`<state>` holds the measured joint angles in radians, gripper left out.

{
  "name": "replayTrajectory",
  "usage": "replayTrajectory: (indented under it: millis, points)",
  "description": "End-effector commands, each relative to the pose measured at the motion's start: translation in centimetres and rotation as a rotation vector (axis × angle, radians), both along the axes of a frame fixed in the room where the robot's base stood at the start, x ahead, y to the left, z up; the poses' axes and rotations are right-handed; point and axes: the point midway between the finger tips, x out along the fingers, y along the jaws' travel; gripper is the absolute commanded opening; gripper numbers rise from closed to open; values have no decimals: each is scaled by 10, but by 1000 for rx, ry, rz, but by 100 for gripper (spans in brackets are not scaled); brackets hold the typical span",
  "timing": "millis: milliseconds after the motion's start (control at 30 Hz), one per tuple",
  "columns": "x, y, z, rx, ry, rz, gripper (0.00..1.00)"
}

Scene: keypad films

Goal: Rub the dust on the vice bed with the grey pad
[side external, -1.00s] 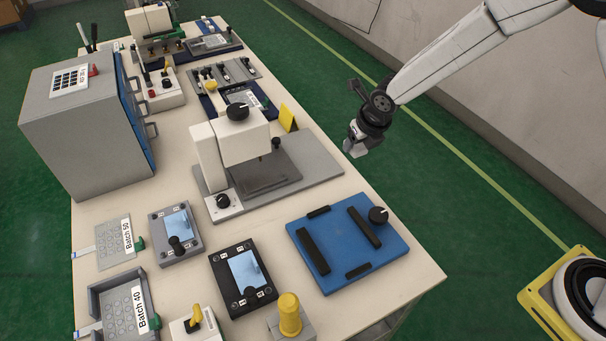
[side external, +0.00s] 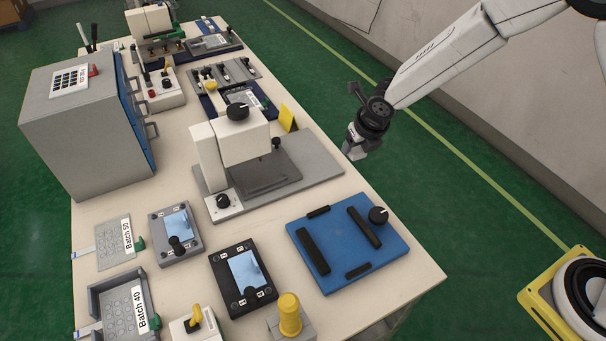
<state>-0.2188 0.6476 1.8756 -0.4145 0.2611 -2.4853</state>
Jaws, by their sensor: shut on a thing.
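My gripper (side external: 355,148) hangs in the air beyond the right edge of the table, right of the white and grey machine. It is shut on a small pale grey piece (side external: 352,153), which looks like the grey pad; the fingers hide much of it. I cannot tell for sure which thing is the vice bed. The white machine has a grey base (side external: 318,170) with a darker plate on it. A blue plate (side external: 335,236) with black bars and a black knob lies in front of it. I cannot make out dust on either. My gripper is apart from both.
The cream table (side external: 410,275) also bears a grey cabinet (side external: 65,135) at left and a yellow upright card (side external: 287,117) near my gripper. Black and grey screen boxes (side external: 243,278) and a yellow knob (side external: 289,312) stand in front. Open floor lies right of the table.

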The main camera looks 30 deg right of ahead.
Motion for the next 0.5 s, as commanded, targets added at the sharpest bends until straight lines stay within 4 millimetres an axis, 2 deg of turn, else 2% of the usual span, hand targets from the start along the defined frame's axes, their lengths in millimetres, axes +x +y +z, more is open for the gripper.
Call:
replayTrajectory:
  millis: [500]
  points:
    - [-17,20,-11,-2,1,-218,10]
